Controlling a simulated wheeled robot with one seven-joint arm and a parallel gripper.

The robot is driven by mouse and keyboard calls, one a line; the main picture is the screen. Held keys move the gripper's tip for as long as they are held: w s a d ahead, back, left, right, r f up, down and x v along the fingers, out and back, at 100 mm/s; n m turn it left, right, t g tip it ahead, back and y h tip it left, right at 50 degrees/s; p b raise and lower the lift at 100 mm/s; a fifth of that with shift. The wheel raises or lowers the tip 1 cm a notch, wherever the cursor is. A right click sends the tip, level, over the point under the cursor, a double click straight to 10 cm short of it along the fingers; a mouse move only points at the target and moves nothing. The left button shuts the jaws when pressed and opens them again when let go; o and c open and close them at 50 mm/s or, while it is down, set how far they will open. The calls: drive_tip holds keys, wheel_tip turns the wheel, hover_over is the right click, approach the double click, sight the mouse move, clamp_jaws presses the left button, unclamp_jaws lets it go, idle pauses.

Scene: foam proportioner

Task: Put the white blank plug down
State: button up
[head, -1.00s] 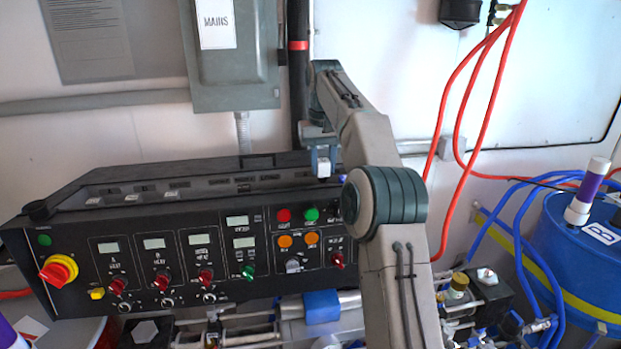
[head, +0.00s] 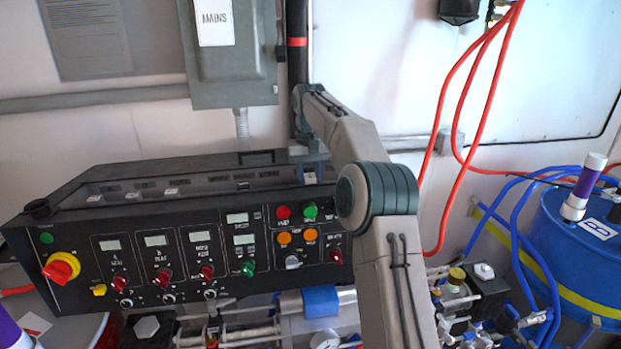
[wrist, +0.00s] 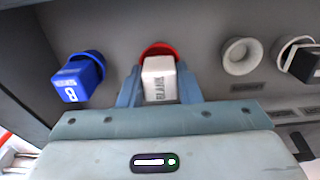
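The white blank plug (wrist: 159,80), lettered BLANK, is between the fingers of my gripper (wrist: 158,92) in the wrist view. The fingers press against both its sides. Its far end is at a red ring (wrist: 157,48) on the grey panel (wrist: 200,65); I cannot tell whether it sits inside. In the head view my gripper (head: 311,173) is small and low at the back of the black console, and the plug cannot be made out there.
A blue plug (wrist: 78,78) stands left of the red ring. An empty grey socket (wrist: 241,56) is to the right, then a black plug (wrist: 302,63) in a white ring. In the head view the black console (head: 180,235) stands in front of my gripper.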

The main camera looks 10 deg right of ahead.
sight(310, 176)
drive_tip(key=shift+o, duration=1.4)
drive_tip(key=shift+r, duration=0.1)
drive_tip(key=shift+w+r, duration=0.15)
drive_tip(key=shift+r, duration=3.45)
drive_tip(key=shift+s+r, duration=0.15)
drive_tip(key=shift+s, duration=0.05)
